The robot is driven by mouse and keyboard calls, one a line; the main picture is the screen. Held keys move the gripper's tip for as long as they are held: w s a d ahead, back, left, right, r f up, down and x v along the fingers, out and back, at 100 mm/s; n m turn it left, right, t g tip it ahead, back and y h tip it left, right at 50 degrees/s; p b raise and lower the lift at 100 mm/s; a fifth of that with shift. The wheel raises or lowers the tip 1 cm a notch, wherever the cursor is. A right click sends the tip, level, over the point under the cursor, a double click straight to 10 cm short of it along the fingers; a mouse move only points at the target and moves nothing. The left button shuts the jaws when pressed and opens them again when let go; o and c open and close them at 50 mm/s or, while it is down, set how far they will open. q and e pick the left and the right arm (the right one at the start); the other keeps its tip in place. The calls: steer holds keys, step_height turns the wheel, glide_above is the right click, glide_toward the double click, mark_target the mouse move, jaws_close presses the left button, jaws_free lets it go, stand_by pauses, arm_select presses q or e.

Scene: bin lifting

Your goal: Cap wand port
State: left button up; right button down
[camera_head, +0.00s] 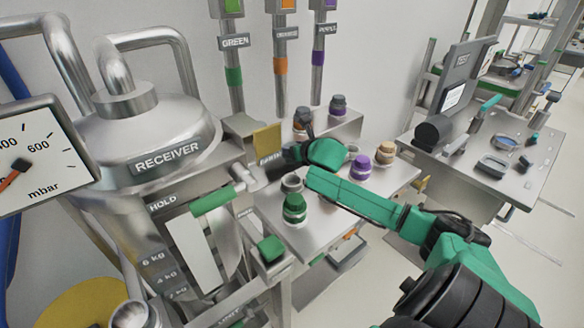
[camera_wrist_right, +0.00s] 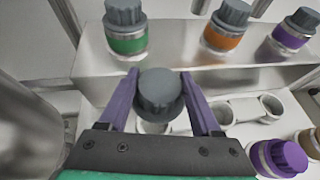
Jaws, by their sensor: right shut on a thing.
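My right gripper (camera_wrist_right: 160,78) is shut on a grey ribbed cap (camera_wrist_right: 160,97), held between its purple fingers in the right wrist view. A pale ring-shaped part shows partly behind and below this cap; I cannot tell whether they touch. In the head view the gripper's jaws are mostly hidden by my green wrist near the small shelf. I cannot make out which part is the wand port. My left gripper is not in view.
Green (camera_wrist_right: 127,44), orange (camera_wrist_right: 226,40) and purple (camera_wrist_right: 291,38) banded fittings with grey caps stand on a raised shelf (camera_head: 350,127). Purple (camera_head: 361,167) and tan (camera_head: 386,152) fittings stand on the bench. The receiver tank (camera_head: 160,140) is at left, a test table (camera_head: 500,180) at right.

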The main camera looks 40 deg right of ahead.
step_height(320, 180, up, 9)
steer(key=shift+r, duration=0.5)
step_height(320, 180, up, 6)
steer(key=p, duration=0.8)
